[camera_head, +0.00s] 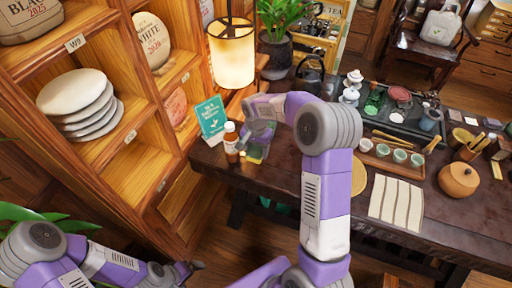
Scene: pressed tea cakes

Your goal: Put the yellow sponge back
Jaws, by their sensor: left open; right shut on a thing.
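My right gripper (257,142) is at the left end of the dark table, beside two small bottles. It is shut on a small yellow-green thing (255,154), which looks like the yellow sponge. The gripper hides part of it, and I cannot tell whether it touches the tabletop. My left gripper (187,268) is open and empty, low in front of the shelf and away from the table.
A white-capped bottle (230,137) and a teal sign (211,117) stand close left of my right gripper. A lit lamp (231,53) and a black kettle (309,76) are behind. A tea tray (392,157) with cups lies right of my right arm.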

